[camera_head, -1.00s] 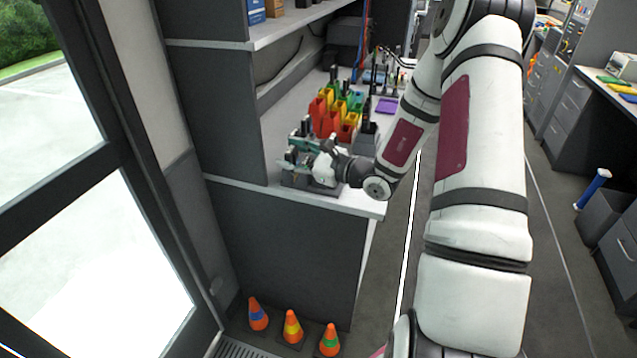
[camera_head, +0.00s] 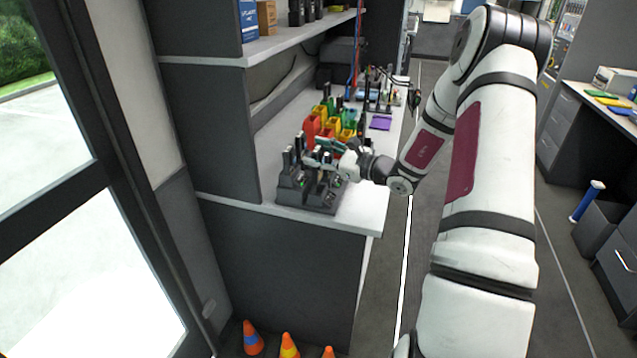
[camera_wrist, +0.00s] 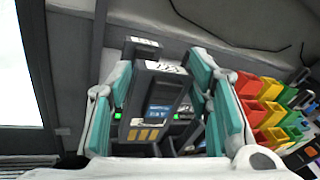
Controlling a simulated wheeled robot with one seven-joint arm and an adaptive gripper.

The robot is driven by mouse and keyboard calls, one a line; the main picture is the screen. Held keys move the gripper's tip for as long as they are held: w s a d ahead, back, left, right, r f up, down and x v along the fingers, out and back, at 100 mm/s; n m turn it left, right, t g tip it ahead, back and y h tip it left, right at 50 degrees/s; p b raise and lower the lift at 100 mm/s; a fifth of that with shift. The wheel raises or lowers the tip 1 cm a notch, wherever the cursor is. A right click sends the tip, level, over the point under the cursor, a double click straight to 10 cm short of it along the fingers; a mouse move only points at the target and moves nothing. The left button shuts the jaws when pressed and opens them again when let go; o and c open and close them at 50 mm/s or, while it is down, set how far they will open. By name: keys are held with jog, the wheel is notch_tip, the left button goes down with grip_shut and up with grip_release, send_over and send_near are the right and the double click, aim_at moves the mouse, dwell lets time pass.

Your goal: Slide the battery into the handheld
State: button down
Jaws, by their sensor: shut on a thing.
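In the wrist view a dark block with a pale label and gold contacts, seemingly the battery (camera_wrist: 157,108), sits between the teal fingers of my gripper (camera_wrist: 165,80). My gripper is shut on it. In the head view my gripper (camera_head: 328,146) is over the back part of a black charger dock (camera_head: 300,200), above the counter; the battery is too small to make out there. Dark upright units stand in the dock. I cannot tell which, if any, is the handheld. In the wrist view green lights show behind the battery.
The dock stands near the front end of a white counter (camera_head: 364,215). Red, yellow and green bins (camera_head: 330,122) and a purple pad (camera_head: 381,123) are behind it. A shelf (camera_head: 290,38) overhangs on the left. Orange cones (camera_head: 252,338) stand on the floor.

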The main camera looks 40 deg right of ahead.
aim_at(320, 175)
jog(key=shift+f, duration=3.1)
jog(key=c, duration=0.8)
grip_release()
jog(key=shift+f, duration=0.1)
jog(key=shift+f, duration=0.1)
